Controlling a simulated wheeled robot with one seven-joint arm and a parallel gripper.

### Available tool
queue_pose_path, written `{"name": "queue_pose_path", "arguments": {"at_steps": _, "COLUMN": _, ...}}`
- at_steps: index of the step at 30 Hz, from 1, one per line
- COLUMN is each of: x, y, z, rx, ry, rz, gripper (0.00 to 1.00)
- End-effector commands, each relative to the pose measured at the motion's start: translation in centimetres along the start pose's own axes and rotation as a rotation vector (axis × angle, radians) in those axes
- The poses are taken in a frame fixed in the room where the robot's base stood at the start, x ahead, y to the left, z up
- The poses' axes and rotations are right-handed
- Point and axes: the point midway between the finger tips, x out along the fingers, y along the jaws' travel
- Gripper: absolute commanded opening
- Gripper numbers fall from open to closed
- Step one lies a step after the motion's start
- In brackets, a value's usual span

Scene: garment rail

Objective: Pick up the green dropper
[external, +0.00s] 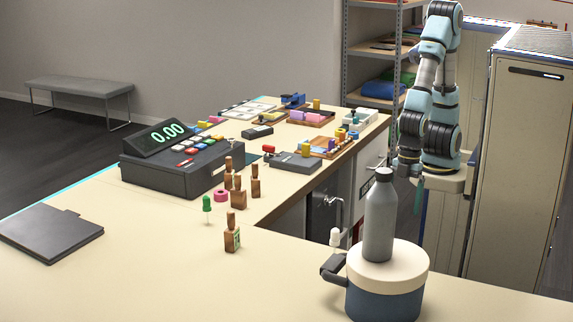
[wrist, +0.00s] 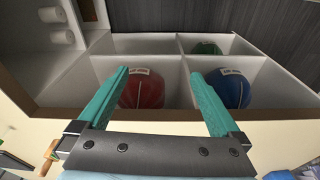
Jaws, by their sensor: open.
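The green dropper (external: 207,204) appears to be the small green-topped piece with a thin pale tip, standing upright on the counter left of the brown bottles. My gripper (external: 418,196) is far to its right, beyond the grey bottle and low beside the counter. In the wrist view its two teal fingers (wrist: 157,73) are spread wide with nothing between them. The dropper cannot be made out for certain in the wrist view.
Brown bottles (external: 238,198) and a pink ring (external: 221,195) stand close to the dropper. A cash register (external: 181,160) is behind it. A grey bottle (external: 380,215) stands on a lidded pot (external: 385,300). Below my fingers, a divided bin (wrist: 170,62) holds red, blue and green round items.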

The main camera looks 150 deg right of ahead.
Motion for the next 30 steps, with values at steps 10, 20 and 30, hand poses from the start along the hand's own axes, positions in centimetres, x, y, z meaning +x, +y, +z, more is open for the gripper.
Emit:
{"name": "queue_pose_path", "arguments": {"at_steps": 10, "x": 0.0, "y": 0.0, "z": 0.0, "rx": -0.001, "ry": 0.0, "rz": 0.0, "gripper": 1.0}}
{"name": "queue_pose_path", "arguments": {"at_steps": 20, "x": 0.0, "y": 0.0, "z": 0.0, "rx": -0.001, "ry": 0.0, "rz": 0.0, "gripper": 0.67}}
{"name": "queue_pose_path", "arguments": {"at_steps": 30, "x": 0.4, "y": 0.4, "z": -1.1, "rx": 0.018, "ry": 0.024, "rz": 0.0, "gripper": 0.63}}
